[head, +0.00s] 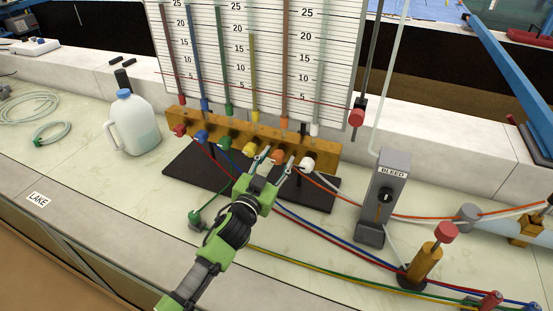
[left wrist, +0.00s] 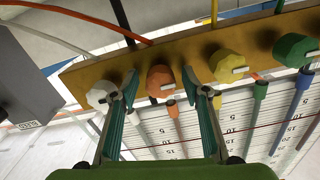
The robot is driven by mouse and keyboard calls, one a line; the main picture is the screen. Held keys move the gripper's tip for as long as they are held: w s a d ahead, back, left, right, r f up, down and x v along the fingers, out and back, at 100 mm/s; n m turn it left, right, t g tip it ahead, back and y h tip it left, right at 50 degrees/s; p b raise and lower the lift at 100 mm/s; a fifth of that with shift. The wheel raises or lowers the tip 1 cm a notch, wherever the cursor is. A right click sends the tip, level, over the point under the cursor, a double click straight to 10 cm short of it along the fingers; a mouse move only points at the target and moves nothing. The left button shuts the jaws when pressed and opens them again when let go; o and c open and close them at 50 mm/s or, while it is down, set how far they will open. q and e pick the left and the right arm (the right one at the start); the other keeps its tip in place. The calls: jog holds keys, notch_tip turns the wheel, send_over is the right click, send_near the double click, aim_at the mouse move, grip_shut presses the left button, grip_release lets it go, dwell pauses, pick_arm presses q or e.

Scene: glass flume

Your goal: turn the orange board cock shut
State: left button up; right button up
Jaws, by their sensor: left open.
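The orange board cock (head: 278,156) is a faceted knob on the brass manifold (head: 213,128) below the gauge board, between the yellow and white cocks. My left gripper (head: 277,163) reaches it from the front, open, with one finger to each side. In the left wrist view the orange cock (left wrist: 160,79) shows between the two fingers of my left gripper (left wrist: 159,90), a pale pointer on its face. Gaps show beside the knob; I cannot tell whether either fingertip touches it. My right gripper is not in view.
The white cock (left wrist: 101,92) and yellow cock (left wrist: 225,66) sit close beside the fingers. A grey BLEED block (head: 384,195) stands right of the manifold, a white jug (head: 131,125) to its left. Coloured hoses (head: 315,228) run along the bench in front.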

pick_arm(q)
jog(key=c, duration=1.1)
jog(key=shift+m, duration=0.4)
jog(key=m, duration=0.3)
jog(key=shift+m, duration=0.4)
jog(key=m, duration=0.4)
jog(key=shift+m, duration=0.3)
jog(key=m, duration=0.8)
jog(key=shift+m, duration=0.5)
